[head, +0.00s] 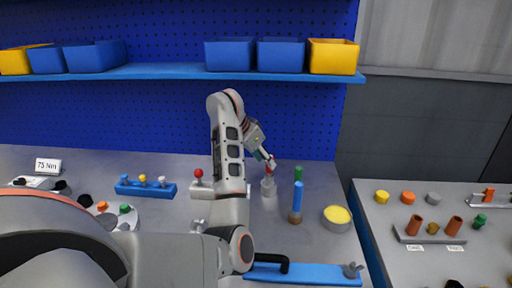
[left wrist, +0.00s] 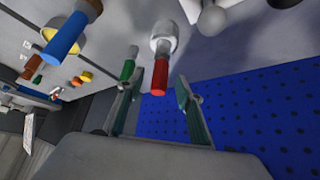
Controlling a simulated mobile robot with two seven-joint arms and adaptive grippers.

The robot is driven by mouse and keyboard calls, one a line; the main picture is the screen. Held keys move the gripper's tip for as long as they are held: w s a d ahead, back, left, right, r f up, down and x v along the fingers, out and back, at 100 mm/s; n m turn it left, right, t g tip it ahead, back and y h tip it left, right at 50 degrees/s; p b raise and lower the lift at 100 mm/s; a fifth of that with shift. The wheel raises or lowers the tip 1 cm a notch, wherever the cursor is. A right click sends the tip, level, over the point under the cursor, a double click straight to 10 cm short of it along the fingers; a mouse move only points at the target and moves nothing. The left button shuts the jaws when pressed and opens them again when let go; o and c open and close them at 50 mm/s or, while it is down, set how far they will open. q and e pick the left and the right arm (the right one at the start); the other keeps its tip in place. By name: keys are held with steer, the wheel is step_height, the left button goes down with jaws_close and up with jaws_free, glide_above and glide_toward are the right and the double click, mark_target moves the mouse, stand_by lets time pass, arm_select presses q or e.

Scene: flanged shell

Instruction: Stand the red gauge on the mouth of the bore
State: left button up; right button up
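The red gauge (head: 269,170) is a short red cylinder. It is upright at the top of the pale grey flanged shell (head: 269,188) on the bench. In the left wrist view the red gauge (left wrist: 160,76) rises from the round grey mouth of the shell (left wrist: 164,38); how deep it sits in the bore is hidden. My left gripper (head: 266,161) is just above it. In the left wrist view its two fingers (left wrist: 157,75) are spread on either side of the gauge with gaps, holding nothing. My right gripper is in neither view.
A blue cylinder (head: 297,197) and a green one (head: 298,173) stand close to the right of the shell, with a yellow-topped round container (head: 337,217) beyond. A red-knobbed grey block (head: 198,185) and a blue peg rack (head: 146,188) are to the left.

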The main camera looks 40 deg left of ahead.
arm_select(q)
steer(key=d+p+v, duration=0.1)
steer(key=p+v, duration=0.1)
steer(key=v, duration=0.4)
steer(key=shift+s+a+r+p, duration=0.15)
steer(key=shift+a+r+p, duration=0.2)
steer(key=shift+a, duration=0.2)
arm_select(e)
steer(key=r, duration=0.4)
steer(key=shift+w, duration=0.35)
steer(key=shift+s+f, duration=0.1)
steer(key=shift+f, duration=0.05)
